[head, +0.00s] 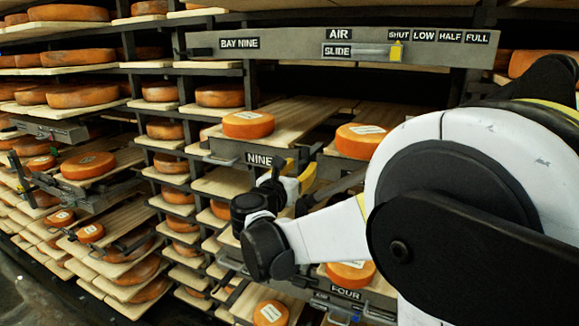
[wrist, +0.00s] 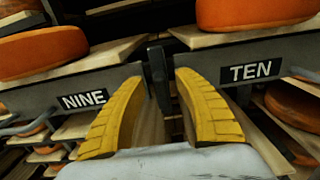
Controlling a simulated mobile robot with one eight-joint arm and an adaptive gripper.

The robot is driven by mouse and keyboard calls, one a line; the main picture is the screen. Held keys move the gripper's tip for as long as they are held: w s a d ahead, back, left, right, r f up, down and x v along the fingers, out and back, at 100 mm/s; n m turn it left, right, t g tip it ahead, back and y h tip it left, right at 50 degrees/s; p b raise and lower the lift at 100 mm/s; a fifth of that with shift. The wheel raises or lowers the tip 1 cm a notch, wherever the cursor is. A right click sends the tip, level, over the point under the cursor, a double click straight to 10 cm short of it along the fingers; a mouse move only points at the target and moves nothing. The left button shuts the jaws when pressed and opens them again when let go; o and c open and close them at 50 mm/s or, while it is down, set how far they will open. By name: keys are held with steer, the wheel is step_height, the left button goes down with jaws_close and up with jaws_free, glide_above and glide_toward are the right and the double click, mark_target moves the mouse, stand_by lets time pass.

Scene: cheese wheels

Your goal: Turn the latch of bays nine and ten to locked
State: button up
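The latch (wrist: 157,66) of bays nine and ten is a dark upright bar in the wrist view, between the NINE plate (wrist: 84,99) and the TEN plate (wrist: 250,73). My gripper (wrist: 158,80) has its two yellow fingers apart, one on each side of the latch's lower part. Narrow gaps seem to show beside the bar. In the head view my gripper (head: 299,174) is just right of the NINE label (head: 260,158). The arm hides the TEN label there, and the latch cannot be made out clearly.
Orange cheese wheels (head: 248,124) sit on wooden boards above the bay fronts. A FOUR label (head: 345,292) is below. Shelves of cheese fill the left.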

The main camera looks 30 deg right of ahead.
jaws_close()
steer(key=shift+m, duration=0.3)
steer(key=m+b, duration=0.2)
steer(key=m, duration=0.1)
steer(key=shift+s+d+f+m, duration=0.1)
steer(key=shift+s+m, duration=0.1)
steer(key=shift+m, duration=0.1)
steer(key=m+b, duration=0.1)
steer(key=m, duration=0.1)
steer(key=m+b, duration=0.1)
steer(key=m, duration=0.1)
steer(key=shift+s+d+f, duration=0.15)
steer(key=shift+s, duration=0.05)
steer(key=m+b, duration=0.1)
steer(key=m, duration=0.5)
steer(key=m+b, duration=0.1)
steer(key=m, duration=0.2)
steer(key=shift+s+d+f+m+b, duration=0.1)
steer(key=shift+s+f+m+b, duration=0.05)
steer(key=shift+f+m+b, duration=0.2)
